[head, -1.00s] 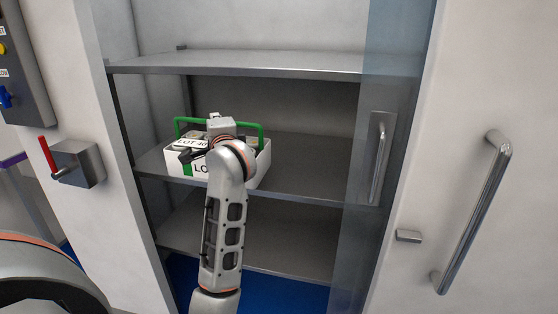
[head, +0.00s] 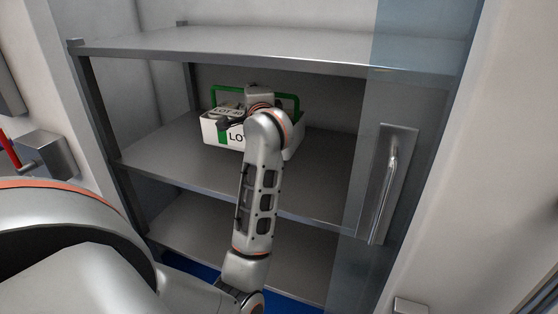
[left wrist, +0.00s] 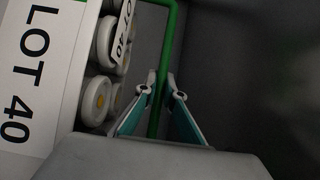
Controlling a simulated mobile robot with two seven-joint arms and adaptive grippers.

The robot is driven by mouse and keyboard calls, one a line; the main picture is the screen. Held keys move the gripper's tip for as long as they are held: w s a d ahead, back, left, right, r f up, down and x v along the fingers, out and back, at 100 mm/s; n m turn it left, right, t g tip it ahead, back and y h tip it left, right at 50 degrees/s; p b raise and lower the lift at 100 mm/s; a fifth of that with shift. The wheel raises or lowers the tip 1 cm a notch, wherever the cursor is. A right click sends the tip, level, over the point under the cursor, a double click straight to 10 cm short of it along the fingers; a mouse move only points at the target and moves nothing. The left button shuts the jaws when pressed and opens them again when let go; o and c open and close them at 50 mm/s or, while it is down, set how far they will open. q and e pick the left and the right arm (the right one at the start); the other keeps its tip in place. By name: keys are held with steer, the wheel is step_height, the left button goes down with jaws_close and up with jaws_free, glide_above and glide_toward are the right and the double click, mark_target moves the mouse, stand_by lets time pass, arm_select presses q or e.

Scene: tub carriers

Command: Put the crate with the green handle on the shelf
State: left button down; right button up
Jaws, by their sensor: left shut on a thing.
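The white crate (head: 212,130) with the green handle (head: 228,88) is at the middle shelf (head: 170,160), inside the cabinet. Its front carries a green stripe and lettering partly hidden by my arm. My left gripper (left wrist: 160,85) is shut on the green handle (left wrist: 168,40), with a finger on each side of the bar. The crate's "LOT 40" label (left wrist: 30,75) and round white items (left wrist: 97,100) inside show in the left wrist view. Whether the crate's bottom touches the shelf cannot be told. My right gripper is not in view.
An upper shelf (head: 300,50) lies close above the crate, and a lower shelf (head: 240,240) is empty. A clear door panel with a handle (head: 390,180) covers the right side. A box with a red lever (head: 45,155) is at the left. The middle shelf is bare right of the crate.

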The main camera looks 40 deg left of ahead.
arm_select(q)
steer(key=shift+w+r, duration=0.15)
steer(key=shift+w+f, duration=0.1)
steer(key=shift+f, duration=0.3)
step_height(320, 180, down, 4)
steer(key=shift+f, duration=2.4)
steer(key=shift+f+b, duration=0.15)
steer(key=shift+b, duration=0.25)
steer(key=c, duration=2.2)
jaws_free()
steer(key=shift+f, duration=0.2)
steer(key=shift+o, duration=0.2)
